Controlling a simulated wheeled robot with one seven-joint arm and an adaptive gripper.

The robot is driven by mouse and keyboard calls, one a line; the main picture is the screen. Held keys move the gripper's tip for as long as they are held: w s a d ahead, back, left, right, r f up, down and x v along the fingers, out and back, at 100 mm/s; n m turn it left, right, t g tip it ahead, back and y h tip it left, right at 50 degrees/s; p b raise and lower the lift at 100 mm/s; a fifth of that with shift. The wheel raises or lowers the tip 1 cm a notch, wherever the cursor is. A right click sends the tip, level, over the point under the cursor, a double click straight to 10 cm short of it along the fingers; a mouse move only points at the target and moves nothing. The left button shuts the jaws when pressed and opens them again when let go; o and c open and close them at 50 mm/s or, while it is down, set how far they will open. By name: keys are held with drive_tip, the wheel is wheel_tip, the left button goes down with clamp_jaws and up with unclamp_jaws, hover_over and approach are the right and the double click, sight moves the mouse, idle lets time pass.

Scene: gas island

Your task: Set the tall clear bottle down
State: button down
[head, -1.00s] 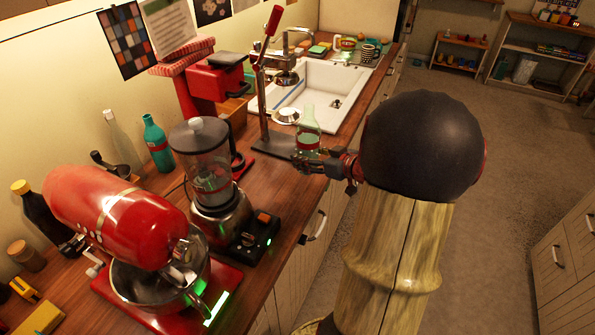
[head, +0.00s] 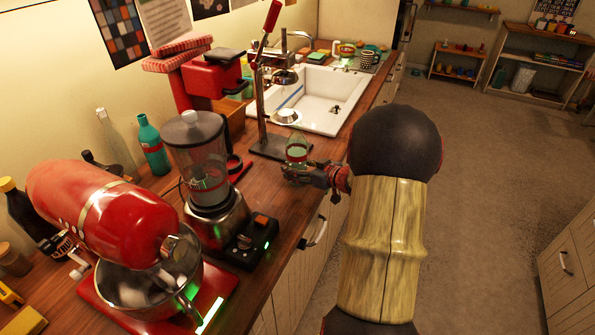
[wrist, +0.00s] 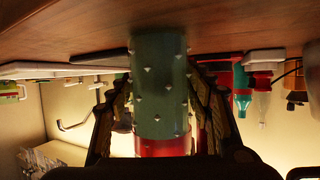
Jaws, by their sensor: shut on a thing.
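The tall clear bottle (head: 297,152), tinted green, is held upright in my gripper (head: 303,171) over the wooden counter, beside the lever press. In the wrist view, which is upside down, the bottle (wrist: 160,85) fills the space between the two fingers. It shows a dotted green body and a red band there. Its base is close to the counter top (wrist: 70,32); I cannot tell whether it touches. My arm and the fingers hide part of the bottle in the head view.
The lever press (head: 264,145) stands just behind the bottle. The blender (head: 203,165), red mixer (head: 105,215), teal bottle (head: 152,145) and another clear bottle (head: 115,142) are to the left. The white sink (head: 335,92) is behind. Bare counter (head: 285,205) lies in front of my gripper.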

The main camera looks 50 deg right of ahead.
idle(0.3)
drive_tip(key=c, duration=0.8)
unclamp_jaws()
drive_tip(key=shift+s+r, duration=0.2)
drive_tip(key=p+v, duration=0.4)
drive_tip(key=v, duration=0.7)
drive_tip(key=shift+s+p, duration=0.3)
drive_tip(key=shift+p, duration=0.1)
